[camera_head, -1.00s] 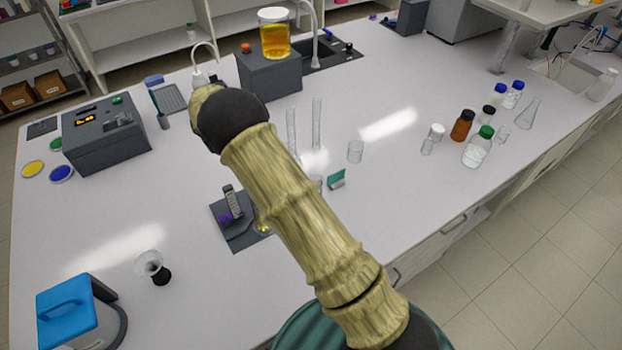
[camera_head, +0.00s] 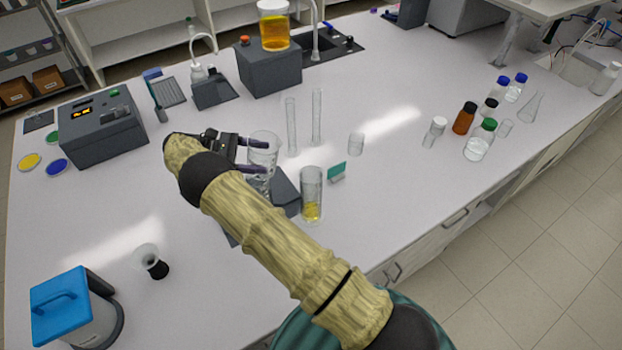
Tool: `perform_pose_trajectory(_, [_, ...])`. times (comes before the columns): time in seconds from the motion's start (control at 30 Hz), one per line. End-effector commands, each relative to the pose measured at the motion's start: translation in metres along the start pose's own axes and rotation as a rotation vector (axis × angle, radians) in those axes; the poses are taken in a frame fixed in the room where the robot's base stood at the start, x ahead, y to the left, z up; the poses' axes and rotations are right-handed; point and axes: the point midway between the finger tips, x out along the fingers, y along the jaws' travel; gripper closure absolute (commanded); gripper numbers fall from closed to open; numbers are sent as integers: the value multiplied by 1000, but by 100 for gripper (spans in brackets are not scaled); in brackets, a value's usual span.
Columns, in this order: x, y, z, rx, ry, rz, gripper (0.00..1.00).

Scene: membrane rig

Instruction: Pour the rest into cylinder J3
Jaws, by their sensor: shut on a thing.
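My gripper (camera_head: 250,155) is at the middle left of the bench, shut on a clear glass vessel (camera_head: 265,150). The glass looks about upright, and I see no yellow liquid in it. Right of it stands a wider clear cylinder (camera_head: 311,190) with a little yellow liquid at its bottom. Two tall slim cylinders (camera_head: 291,125) (camera_head: 317,115) stand behind, looking empty. A small teal tag (camera_head: 337,172) stands beside the wider cylinder. I cannot read any label, so I cannot tell which cylinder is J3.
A dark device (camera_head: 285,190) lies partly hidden under the held glass. A small empty beaker (camera_head: 356,144) stands to the right, with several bottles (camera_head: 463,118) beyond. A beaker of amber liquid (camera_head: 273,30) sits on a grey block (camera_head: 268,68).

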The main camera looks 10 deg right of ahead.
Motion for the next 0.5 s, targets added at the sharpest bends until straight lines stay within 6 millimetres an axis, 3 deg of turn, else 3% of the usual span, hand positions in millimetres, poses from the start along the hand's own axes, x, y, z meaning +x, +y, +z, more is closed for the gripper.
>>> perform_pose_trajectory(0.2, [-4, 0, -12, 1, -116, 4, 59])
perform_pose_trajectory(0.5, [-7, 0, -13, 0, -191, 4, 59])
